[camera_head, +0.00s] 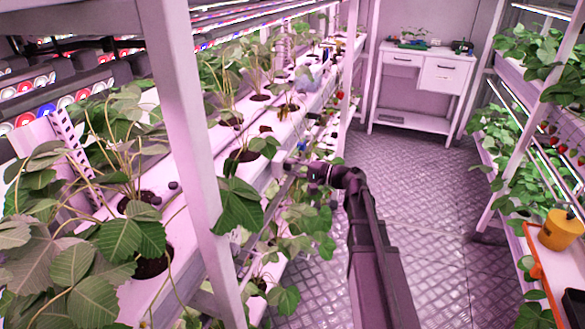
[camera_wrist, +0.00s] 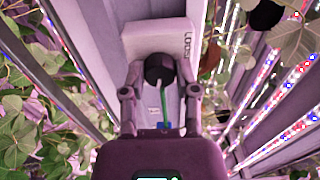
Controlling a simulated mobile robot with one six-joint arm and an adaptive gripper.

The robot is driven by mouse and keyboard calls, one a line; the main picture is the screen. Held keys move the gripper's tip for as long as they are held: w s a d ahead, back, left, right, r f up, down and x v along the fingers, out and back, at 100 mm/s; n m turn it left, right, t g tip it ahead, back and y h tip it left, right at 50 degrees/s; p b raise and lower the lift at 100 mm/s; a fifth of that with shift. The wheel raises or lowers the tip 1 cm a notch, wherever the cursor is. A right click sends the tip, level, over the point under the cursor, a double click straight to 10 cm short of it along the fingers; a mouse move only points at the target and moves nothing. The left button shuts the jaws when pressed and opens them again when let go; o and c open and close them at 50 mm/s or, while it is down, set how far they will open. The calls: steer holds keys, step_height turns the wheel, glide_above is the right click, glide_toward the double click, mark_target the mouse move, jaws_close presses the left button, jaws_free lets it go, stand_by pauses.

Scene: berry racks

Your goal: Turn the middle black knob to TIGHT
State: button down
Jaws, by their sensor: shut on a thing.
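A black round knob (camera_wrist: 158,69) sits on the face of a white box (camera_wrist: 157,36) in the wrist view. Letters reading "LOOS", partly cut off, show on the box to the right of the knob. A green line runs below the knob between the fingers. My gripper (camera_wrist: 159,91) has one finger on each side of the knob and is shut on it. In the head view, my gripper (camera_head: 300,168) reaches the left rack's edge by a small white box (camera_head: 282,170). The knob cannot be made out there. Which knob of the row this is cannot be told.
Leafy plants (camera_head: 110,225) fill the left rack close to my arm, and leaves hang near the gripper. A white cabinet (camera_head: 421,90) stands at the back. An orange pot (camera_head: 560,229) is on the right rack. The textured aisle floor (camera_head: 440,220) is clear.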

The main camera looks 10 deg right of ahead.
steer(key=shift+m, duration=0.5)
steer(key=shift+c, duration=1.8)
jaws_free()
steer(key=v, duration=1.2)
